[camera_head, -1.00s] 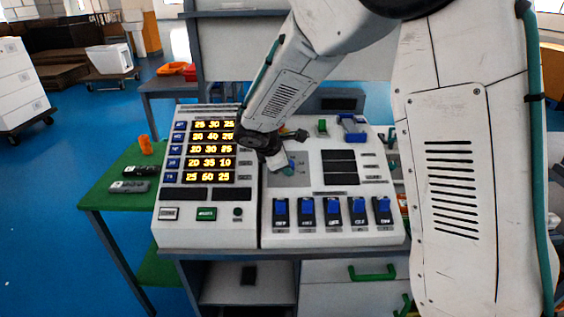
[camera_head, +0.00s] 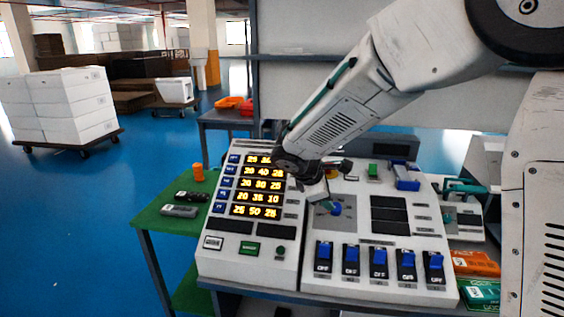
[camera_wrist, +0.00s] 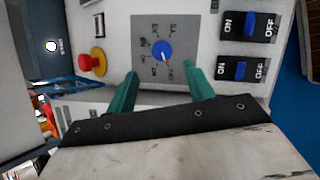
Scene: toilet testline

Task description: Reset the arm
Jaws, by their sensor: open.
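My arm reaches in from the upper right in the head view, and my gripper (camera_head: 318,186) hangs over the middle of the white control console (camera_head: 248,268). In the wrist view my gripper (camera_wrist: 161,92) shows two green fingers set wide apart with nothing between them. A blue rotary knob (camera_wrist: 162,50) on a grey dial plate (camera_wrist: 146,32) lies just beyond the fingertips, apart from them. The knob also shows in the head view (camera_head: 336,209). My arm covers part of the lit number display (camera_head: 257,198).
A row of blue ON/OFF switches (camera_head: 378,258) lines the console's front. A red button (camera_wrist: 92,63) stands left of the dial in the wrist view. A green side table (camera_head: 165,221) holds small devices. White boxes on a cart (camera_head: 62,105) stand far left; blue floor is clear there.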

